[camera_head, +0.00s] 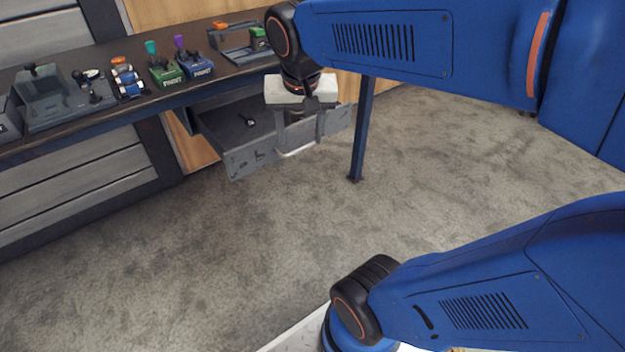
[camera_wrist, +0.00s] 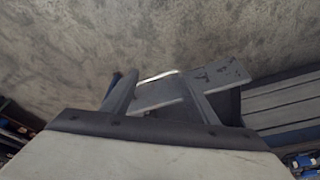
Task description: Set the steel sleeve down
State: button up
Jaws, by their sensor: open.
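My gripper (camera_head: 303,134) hangs at the front of the pulled-out grey drawer (camera_head: 240,163), under the bench. In the wrist view my gripper (camera_wrist: 160,76) has its two fingers spread apart. The drawer front (camera_wrist: 222,74) and its pale handle (camera_wrist: 158,77) show between and beyond the fingers; I cannot tell whether they touch. No steel sleeve can be made out in either view. A small dark item (camera_head: 247,121) lies inside the drawer, too small to identify.
The bench (camera_head: 150,102) carries a blue-and-white flanged pipe (camera_head: 128,80), a green block (camera_head: 165,72), a blue block (camera_head: 196,66) and grey trays (camera_head: 62,100). A blue bench leg (camera_head: 363,135) stands right of the drawer. The floor (camera_head: 240,245) in front is clear.

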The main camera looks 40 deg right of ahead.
jog(key=s+a+f+n+t, duration=0.1)
jog(key=s+f+n, duration=0.1)
jog(key=s+n, duration=0.1)
jog(key=s+a+f+n+y, duration=0.1)
jog(key=s+a+f+n, duration=0.1)
jog(key=s, duration=0.4)
jog(key=shift+s+a+f+n+t, duration=0.2)
jog(key=shift+s+f+n+t, duration=0.15)
jog(key=shift+f+n, duration=0.35)
jog(key=shift+c, duration=0.6)
